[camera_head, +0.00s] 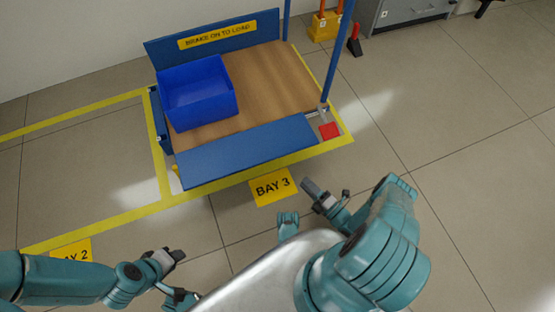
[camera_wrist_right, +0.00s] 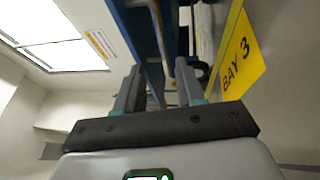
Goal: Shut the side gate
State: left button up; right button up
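The trolley has a long blue panel (camera_head: 240,153) along its near side, which looks to be the side gate. It appears to slope outward or hang down from the near edge of the wooden deck (camera_head: 270,80); I cannot tell its exact angle. My right gripper (camera_head: 312,188) is on the near side of the trolley, close to the panel's right end and apart from it. In the right wrist view my right gripper (camera_wrist_right: 158,75) is open, with blue trolley parts (camera_wrist_right: 133,38) beyond its fingers. My left gripper (camera_head: 172,256) is low at the left, away from the trolley.
A blue bin (camera_head: 200,100) sits on the deck. A blue back panel (camera_head: 215,38) carries a yellow label. A blue post (camera_head: 337,55) and a red part (camera_head: 329,131) are at the right end. A BAY 3 sign (camera_head: 273,187) lies before it. Floor at right is clear.

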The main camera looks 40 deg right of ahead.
jog(key=b+x, duration=0.1)
jog(key=x, duration=1.4)
jog(key=shift+w+a, duration=0.15)
jog(key=shift+w, duration=0.15)
grip_shut()
